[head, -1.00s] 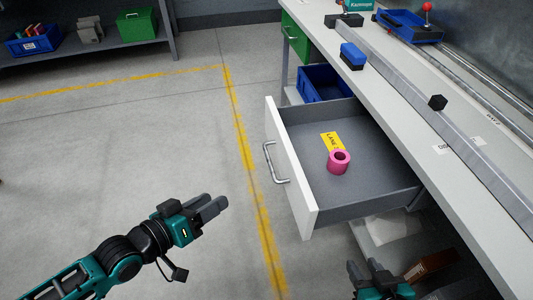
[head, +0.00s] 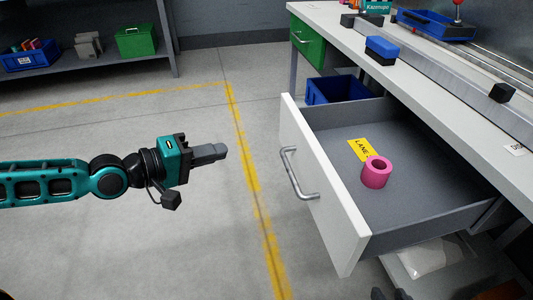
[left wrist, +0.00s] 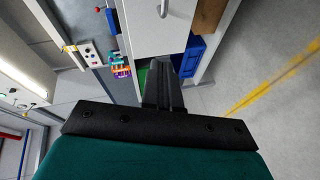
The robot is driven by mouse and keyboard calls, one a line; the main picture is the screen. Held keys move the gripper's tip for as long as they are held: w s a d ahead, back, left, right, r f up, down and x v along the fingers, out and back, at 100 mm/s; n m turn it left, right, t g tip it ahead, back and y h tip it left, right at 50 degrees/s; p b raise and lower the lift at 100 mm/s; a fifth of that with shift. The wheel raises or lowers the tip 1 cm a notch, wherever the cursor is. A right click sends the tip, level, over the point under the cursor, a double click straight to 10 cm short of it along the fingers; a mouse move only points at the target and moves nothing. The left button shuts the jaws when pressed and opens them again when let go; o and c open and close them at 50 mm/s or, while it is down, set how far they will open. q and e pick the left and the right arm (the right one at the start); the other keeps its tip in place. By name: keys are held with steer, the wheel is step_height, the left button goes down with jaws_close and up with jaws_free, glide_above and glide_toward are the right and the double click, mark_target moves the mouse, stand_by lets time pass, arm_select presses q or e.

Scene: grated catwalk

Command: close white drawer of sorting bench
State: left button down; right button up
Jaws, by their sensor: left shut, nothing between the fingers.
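The white drawer (head: 340,215) of the sorting bench (head: 425,85) stands pulled out, with a metal bar handle (head: 290,170) on its front. Inside the grey drawer lie a pink ring-shaped roll (head: 370,180) and a yellow label (head: 358,150). My left gripper (head: 222,151) is shut and empty, to the left of the handle and apart from it. In the left wrist view the shut fingers (left wrist: 163,80) point toward the bench, with the white front (left wrist: 150,30) beyond them. Only dark tips of my right gripper (head: 390,294) show at the bottom edge.
A green drawer (head: 306,45) and a blue bin (head: 338,90) are beyond the white drawer. A blue block (head: 381,47) sits on the bench rail. A shelf with bins (head: 100,62) stands at the far left. The floor left of the drawer is clear.

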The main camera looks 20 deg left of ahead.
arm_select(q)
steer(key=w+d+f+p, duration=0.2)
steer(key=w+d+f, duration=0.1)
steer(key=w+d, duration=0.4)
steer(key=shift+d, duration=0.7)
arm_select(e)
steer(key=shift+s+d+r, duration=0.25)
steer(key=shift+d, duration=0.15)
arm_select(q)
steer(key=shift+f, duration=0.1)
arm_select(e)
steer(key=shift+w+r, duration=0.1)
